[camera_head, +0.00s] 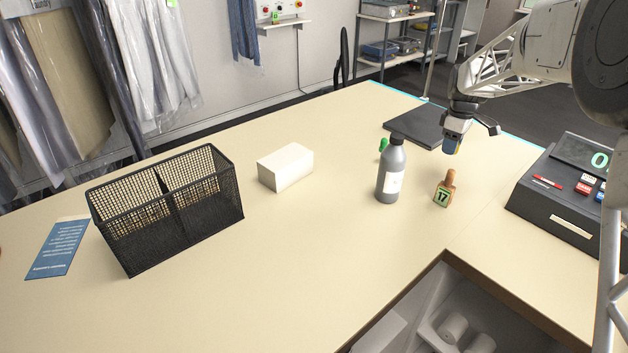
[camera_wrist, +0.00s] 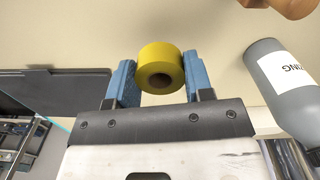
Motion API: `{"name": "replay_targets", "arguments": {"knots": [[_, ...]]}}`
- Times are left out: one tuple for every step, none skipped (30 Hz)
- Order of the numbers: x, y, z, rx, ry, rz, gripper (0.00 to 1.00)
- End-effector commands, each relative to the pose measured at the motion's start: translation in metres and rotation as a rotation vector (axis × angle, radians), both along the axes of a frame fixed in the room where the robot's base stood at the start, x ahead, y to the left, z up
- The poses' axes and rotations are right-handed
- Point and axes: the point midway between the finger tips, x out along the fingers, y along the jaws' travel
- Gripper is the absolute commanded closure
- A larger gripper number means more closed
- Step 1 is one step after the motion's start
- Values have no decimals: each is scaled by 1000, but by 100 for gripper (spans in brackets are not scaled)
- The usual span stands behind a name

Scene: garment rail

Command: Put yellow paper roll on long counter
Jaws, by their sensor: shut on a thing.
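The yellow paper roll (camera_wrist: 160,65) sits between the blue fingers of my gripper (camera_wrist: 160,78) in the wrist view, with its open core facing the camera. My gripper is shut on it. The long counter is a pale beige top running across the head view. The gap between the roll and the counter top is hard to judge.
A grey bottle (camera_head: 391,170), a wooden stamp marked 17 (camera_head: 445,189) and a green item (camera_head: 383,145) stand near the gripper. A dark flat pad (camera_head: 416,125) lies behind. A white box (camera_head: 285,167), a black mesh basket (camera_head: 170,210) and a cash register (camera_head: 570,190) are farther off.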

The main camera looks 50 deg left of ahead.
Motion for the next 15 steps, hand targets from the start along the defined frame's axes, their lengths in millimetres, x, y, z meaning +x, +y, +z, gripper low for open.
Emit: {"name": "replay_targets", "arguments": {"knots": [[0,0,0,0,0,0,75],[0,0,0,0,0,0,75],[0,0,0,0,0,0,75],[0,0,0,0,0,0,75],[0,0,0,0,0,0,75],[0,0,-2,0,0,0,75],[0,0,-3,0,1,0,75],[0,0,-5,0,1,0,75],[0,0,-8,-1,2,0,75],[0,0,-11,-1,2,0,75],[0,0,-14,-1,2,0,75],[0,0,-19,-1,2,0,75],[0,0,-22,-1,1,0,75],[0,0,-26,0,1,0,75],[0,0,-31,0,1,0,75]]}}
